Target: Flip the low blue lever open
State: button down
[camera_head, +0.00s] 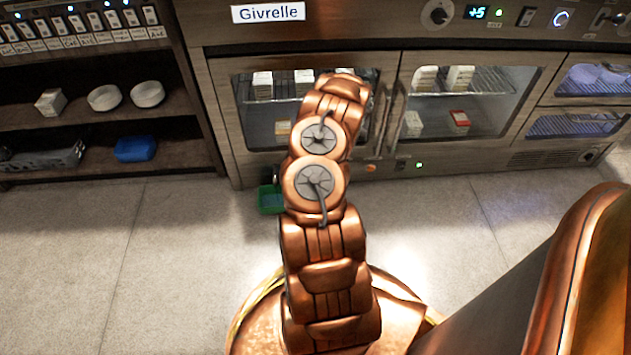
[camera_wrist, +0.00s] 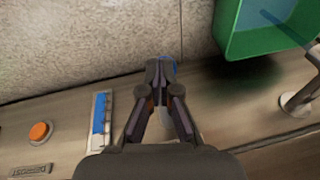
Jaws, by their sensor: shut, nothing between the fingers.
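My gripper (camera_wrist: 160,72) shows in the wrist view with its dark fingers shut together and nothing held. A small blue piece (camera_wrist: 169,62), which looks like part of the low blue lever, shows just past the fingertips. The fingers hide most of it, so I cannot tell whether they touch it or how the lever is turned. A pale, rounded part shows between the finger linkages. In the head view my own arm covers the gripper and the lever.
A green bin (camera_wrist: 240,45) is at the upper right, beside a metal spout (camera_wrist: 295,103). An orange button (camera_wrist: 40,132) and a white plate with a blue strip (camera_wrist: 99,120) are on the panel at left.

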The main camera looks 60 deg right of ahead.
jog(key=shift+f, duration=0.35)
dwell(0.4)
jog(key=s+a+r+p, duration=0.4)
jog(key=s+a+r, duration=0.1)
jog(key=s, duration=0.1)
jog(key=shift+a+r, duration=0.3)
jog(key=shift+a, duration=0.05)
jog(key=shift+s+d, duration=0.1)
jog(key=shift+s, duration=0.05)
dwell(0.3)
